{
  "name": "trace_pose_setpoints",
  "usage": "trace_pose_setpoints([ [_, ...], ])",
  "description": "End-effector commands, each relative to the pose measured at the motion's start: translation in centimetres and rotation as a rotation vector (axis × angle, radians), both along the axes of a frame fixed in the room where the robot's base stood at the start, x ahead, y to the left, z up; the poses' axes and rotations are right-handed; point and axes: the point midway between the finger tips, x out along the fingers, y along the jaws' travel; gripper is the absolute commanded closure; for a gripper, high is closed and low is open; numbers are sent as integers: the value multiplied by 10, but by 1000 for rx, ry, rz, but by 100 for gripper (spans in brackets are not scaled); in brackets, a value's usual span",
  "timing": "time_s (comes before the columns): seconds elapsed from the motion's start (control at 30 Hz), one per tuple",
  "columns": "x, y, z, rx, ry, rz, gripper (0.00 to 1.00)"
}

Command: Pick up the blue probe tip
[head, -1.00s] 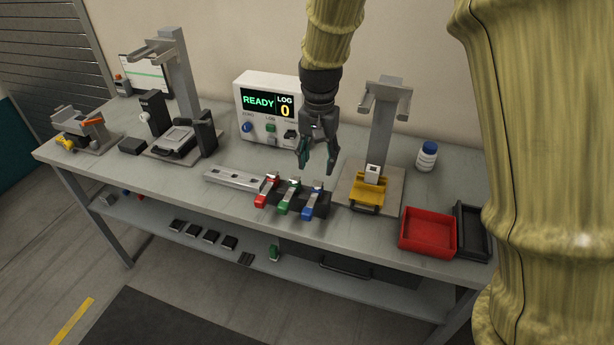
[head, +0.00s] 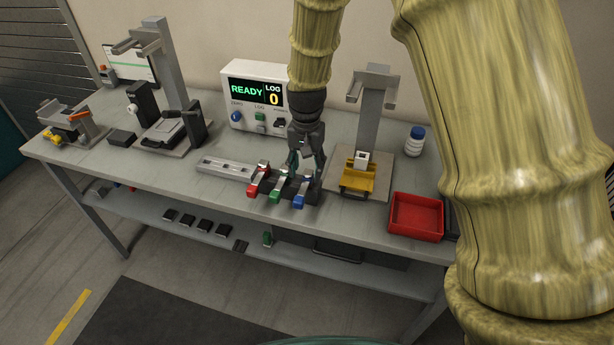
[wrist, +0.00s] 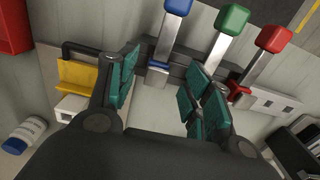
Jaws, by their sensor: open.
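The blue probe tip (head: 299,201) is at the right end of a dark rack, its blue end towards the front. In the wrist view its blue end (wrist: 178,6) is at the top edge, with a metal shank running down to a blue piece at the rack. My gripper (head: 306,172) is over the rack's right part, pointing down. In the wrist view my gripper (wrist: 162,80) is open, with teal pads either side of the shank's lower end. Nothing is held. I cannot tell whether the fingers touch the probe.
A green probe (head: 275,197) and a red probe (head: 253,190) share the rack. A metal rail (head: 224,168) lies left. A stand with a yellow holder (head: 358,178) is close on the right, then a red tray (head: 416,217) and a bottle (head: 414,141). The READY display box (head: 247,100) stands behind.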

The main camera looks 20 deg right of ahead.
Motion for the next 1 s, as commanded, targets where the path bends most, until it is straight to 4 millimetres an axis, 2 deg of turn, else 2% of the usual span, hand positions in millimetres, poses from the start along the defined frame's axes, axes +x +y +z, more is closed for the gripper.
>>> trace_pose_setpoints([
  [0.3, -1, -1, -25, -1, 1, 0, 50],
  [0.6, -1, -1, -27, -1, -2, 0, 50],
  [0.67, -1, -1, -27, -1, -2, 0, 59],
  [0.87, -1, -1, -27, -1, -1, 0, 96],
  [0.9, -1, -1, -27, -1, -1, 0, 99],
  [1.0, -1, -1, -27, -1, -1, 0, 99],
])
